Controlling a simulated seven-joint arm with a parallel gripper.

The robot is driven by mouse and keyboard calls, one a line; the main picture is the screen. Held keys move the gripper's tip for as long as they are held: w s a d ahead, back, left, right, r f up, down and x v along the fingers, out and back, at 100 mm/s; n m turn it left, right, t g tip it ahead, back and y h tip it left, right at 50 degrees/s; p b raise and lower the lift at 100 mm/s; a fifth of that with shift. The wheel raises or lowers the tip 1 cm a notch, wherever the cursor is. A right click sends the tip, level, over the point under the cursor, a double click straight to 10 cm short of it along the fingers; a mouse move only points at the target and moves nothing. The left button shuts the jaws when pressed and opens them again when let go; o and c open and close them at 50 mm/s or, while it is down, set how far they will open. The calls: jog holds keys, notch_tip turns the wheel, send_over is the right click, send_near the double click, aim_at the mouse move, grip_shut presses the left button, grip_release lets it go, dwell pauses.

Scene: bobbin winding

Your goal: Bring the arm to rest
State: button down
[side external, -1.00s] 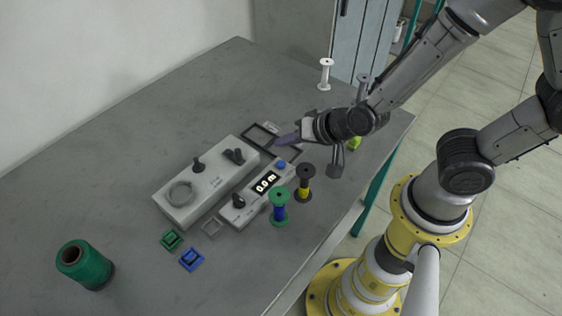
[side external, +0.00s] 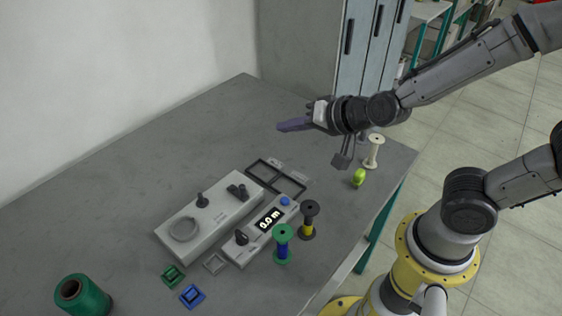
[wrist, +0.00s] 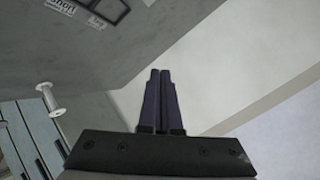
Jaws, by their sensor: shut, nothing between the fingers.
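My gripper (side external: 283,127) is raised over the far part of the grey table (side external: 150,168), its purple fingers pointing left in the side view. It touches nothing that I can see. In the wrist view my gripper (wrist: 160,73) shows its two fingers pressed together with nothing between them. The arm reaches in from the upper right, with its forearm above the table's right edge.
Below stand a grey winder (side external: 208,218), a meter reading 0.0 m (side external: 270,219), green-blue (side external: 283,245) and black-yellow (side external: 309,220) bobbins. A white spool (side external: 374,151) and lime object (side external: 359,177) are near the right edge. A green thread cone (side external: 82,297) is front left. Lockers (side external: 371,40) stand behind.

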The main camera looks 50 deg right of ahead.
jog(key=s+d+r+n, duration=0.2)
jog(key=s+r, duration=0.1)
jog(key=r, duration=0.4)
jog(key=s+d+n+g, duration=0.2)
jog(key=s+n+g, duration=0.1)
jog(key=s, duration=0.5)
jog(key=s+d+f+n+g, duration=0.1)
jog(key=s+n+g, duration=0.1)
jog(key=s, duration=0.6)
jog(key=shift+d+n+g+h, duration=0.35)
jog(key=shift+n+g+h, duration=0.05)
jog(key=shift+n, duration=0.5)
